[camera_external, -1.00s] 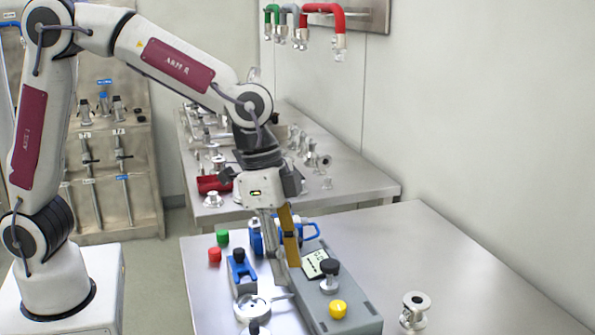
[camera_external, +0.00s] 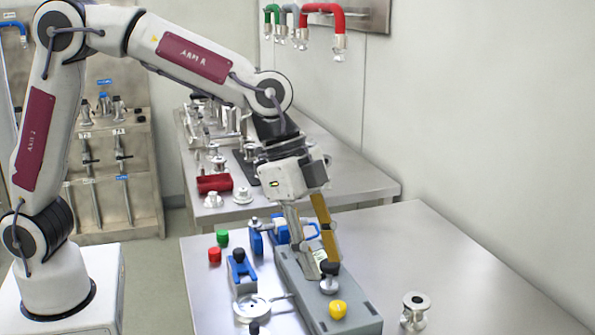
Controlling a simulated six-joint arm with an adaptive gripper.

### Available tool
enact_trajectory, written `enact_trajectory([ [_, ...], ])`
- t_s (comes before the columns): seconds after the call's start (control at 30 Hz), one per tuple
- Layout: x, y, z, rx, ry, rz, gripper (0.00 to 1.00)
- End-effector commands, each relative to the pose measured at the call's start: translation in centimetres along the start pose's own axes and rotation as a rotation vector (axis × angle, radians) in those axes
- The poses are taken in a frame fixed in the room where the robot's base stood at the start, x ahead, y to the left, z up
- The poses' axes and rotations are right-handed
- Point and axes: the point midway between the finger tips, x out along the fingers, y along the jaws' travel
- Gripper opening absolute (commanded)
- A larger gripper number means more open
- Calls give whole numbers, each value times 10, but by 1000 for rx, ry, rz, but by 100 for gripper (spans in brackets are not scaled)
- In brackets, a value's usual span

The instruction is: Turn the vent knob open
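No readable label shows which is the vent knob. The fingers partly cover the small display panel (camera_external: 320,257) on the box.
A blue clamp-like fixture (camera_external: 241,272), a round silver fitting (camera_external: 252,308), and green (camera_external: 222,237) and red (camera_external: 215,255) buttons stand left of the box. A flanged metal fitting (camera_external: 414,310) stands to the right. The table's right side is mostly clear.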

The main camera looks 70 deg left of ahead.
Motion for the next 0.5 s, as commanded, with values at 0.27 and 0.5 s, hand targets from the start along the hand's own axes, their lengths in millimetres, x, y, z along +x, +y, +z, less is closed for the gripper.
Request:
enact_trajectory([
  [0.27, 18, 0, 1, 0, -3, 2, 37],
  [0.5, 46, 0, 1, 0, -3, 1, 37],
])
